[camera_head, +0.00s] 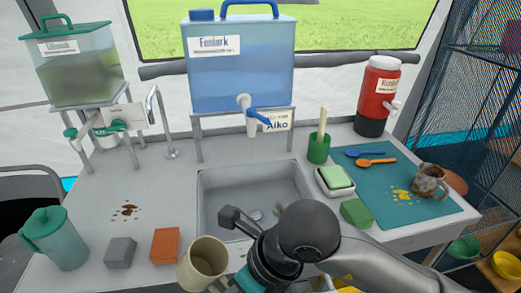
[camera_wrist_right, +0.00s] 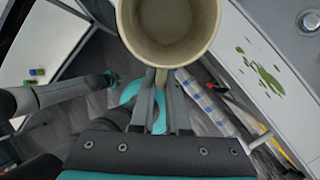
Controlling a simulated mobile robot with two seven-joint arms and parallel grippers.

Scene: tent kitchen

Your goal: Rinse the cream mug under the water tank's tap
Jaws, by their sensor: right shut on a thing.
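The cream mug (camera_head: 204,262) is held upright at the counter's front edge, left of my arm in the head view. It fills the top of the right wrist view (camera_wrist_right: 168,48), its open mouth toward the camera and no water visible inside. My right gripper (camera_wrist_right: 161,88) is shut on the mug's handle; in the head view my wrist mostly hides it. A blue water tank (camera_head: 241,75) stands on a metal frame behind the sink. Its white tap (camera_head: 250,115) with a blue lever hangs toward the sink; no stream shows.
The sink basin (camera_head: 215,205) is partly hidden by my arm. A green tank (camera_head: 78,75), teal jug (camera_head: 58,240), grey block (camera_head: 120,252) and orange sponge (camera_head: 165,245) stand left. A red drum (camera_head: 377,95), green cup (camera_head: 318,150) and stained brown mug (camera_head: 429,181) stand right.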

